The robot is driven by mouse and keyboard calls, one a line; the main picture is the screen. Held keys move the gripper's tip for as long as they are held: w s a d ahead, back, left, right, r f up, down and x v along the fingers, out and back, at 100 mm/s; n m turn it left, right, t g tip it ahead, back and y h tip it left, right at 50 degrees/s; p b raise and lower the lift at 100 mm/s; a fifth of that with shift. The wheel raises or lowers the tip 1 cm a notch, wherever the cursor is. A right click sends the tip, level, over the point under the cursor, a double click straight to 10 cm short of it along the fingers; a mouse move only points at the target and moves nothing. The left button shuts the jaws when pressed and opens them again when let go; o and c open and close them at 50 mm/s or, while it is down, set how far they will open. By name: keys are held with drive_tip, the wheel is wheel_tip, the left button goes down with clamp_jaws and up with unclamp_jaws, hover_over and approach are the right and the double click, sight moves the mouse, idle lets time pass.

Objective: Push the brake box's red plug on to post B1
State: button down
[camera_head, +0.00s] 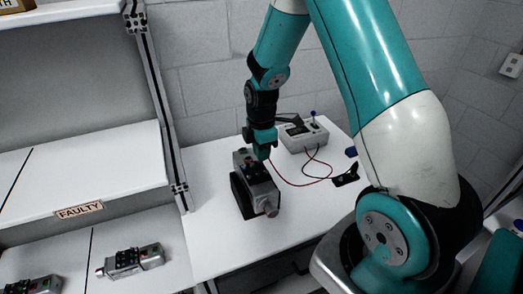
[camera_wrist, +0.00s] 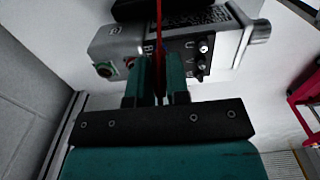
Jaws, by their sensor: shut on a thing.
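My gripper (camera_head: 262,150) is over the grey servo (camera_head: 257,178), which sits in a black cradle on the white bench. In the wrist view my teal fingers (camera_wrist: 157,88) are shut at the servo's black terminal block (camera_wrist: 186,58). A red lead (camera_wrist: 159,30) runs up from between them; the plug itself is hidden by the fingers. Bright metal posts (camera_wrist: 203,49) show right of the fingers. Post B1 cannot be told apart, and I cannot see whether the plug touches a post. The brake box (camera_head: 302,136) stands behind, with red and black leads.
A small black item (camera_head: 345,175) lies on the bench at the right, by the leads. More servos (camera_head: 131,261) lie on the left shelf under the FAULTY label (camera_head: 79,210). The bench (camera_head: 213,245) is clear in front of the cradle.

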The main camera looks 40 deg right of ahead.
drive_tip(key=shift+f, duration=0.1)
drive_tip(key=c, duration=1)
unclamp_jaws()
wheel_tip(320, 180, up, 7)
drive_tip(key=p, duration=0.5)
drive_tip(key=shift+p, duration=0.3)
